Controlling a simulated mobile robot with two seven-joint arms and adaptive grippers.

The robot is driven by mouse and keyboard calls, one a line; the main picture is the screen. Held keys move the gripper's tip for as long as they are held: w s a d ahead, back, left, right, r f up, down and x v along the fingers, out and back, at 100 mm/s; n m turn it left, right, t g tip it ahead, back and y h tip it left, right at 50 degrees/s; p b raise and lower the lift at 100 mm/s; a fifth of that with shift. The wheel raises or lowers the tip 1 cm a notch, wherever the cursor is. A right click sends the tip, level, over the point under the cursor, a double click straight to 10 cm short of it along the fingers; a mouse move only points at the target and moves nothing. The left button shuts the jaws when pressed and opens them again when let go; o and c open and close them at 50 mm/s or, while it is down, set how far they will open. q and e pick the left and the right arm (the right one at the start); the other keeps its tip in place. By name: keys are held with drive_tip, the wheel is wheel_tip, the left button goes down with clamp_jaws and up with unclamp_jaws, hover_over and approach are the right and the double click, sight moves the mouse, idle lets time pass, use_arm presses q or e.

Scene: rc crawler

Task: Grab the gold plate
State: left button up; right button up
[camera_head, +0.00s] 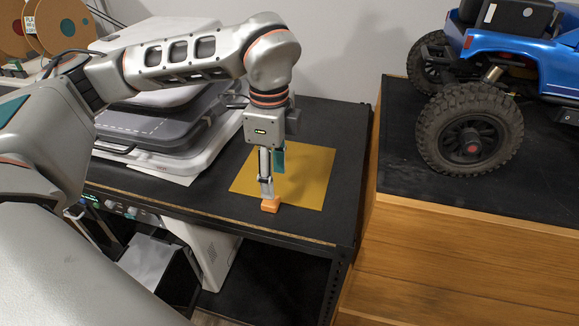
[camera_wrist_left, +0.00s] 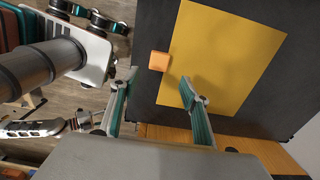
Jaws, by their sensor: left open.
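The gold plate (camera_head: 308,180) is a thin flat sheet lying on the black table top. It also shows in the left wrist view (camera_wrist_left: 228,58). A small orange block (camera_head: 270,204) sits at the plate's front edge; in the left wrist view the orange block (camera_wrist_left: 159,61) is beside the plate's edge. My left gripper (camera_head: 272,180) points down over the front part of the plate, near the orange block. Its fingers (camera_wrist_left: 158,80) are apart, with nothing between them that I can make out. Whether a fingertip touches the plate is unclear. My right gripper is not in view.
A stack of grey and white panels (camera_head: 165,125) stands left of the plate. A blue crawler car (camera_head: 500,75) with large black tyres stands on a wooden cabinet (camera_head: 470,255) to the right. The black table (camera_head: 340,120) is bare behind and right of the plate.

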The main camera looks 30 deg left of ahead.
use_arm(q)
drive_tip(key=shift+s+f, duration=0.4)
drive_tip(key=shift+f, duration=0.4)
drive_tip(key=f, duration=0.3)
drive_tip(key=f+p, duration=0.1)
drive_tip(key=shift+a+f, duration=0.2)
drive_tip(key=shift+a, duration=0.2)
drive_tip(key=shift+w+f, duration=0.15)
drive_tip(key=shift+f, duration=0.05)
clamp_jaws()
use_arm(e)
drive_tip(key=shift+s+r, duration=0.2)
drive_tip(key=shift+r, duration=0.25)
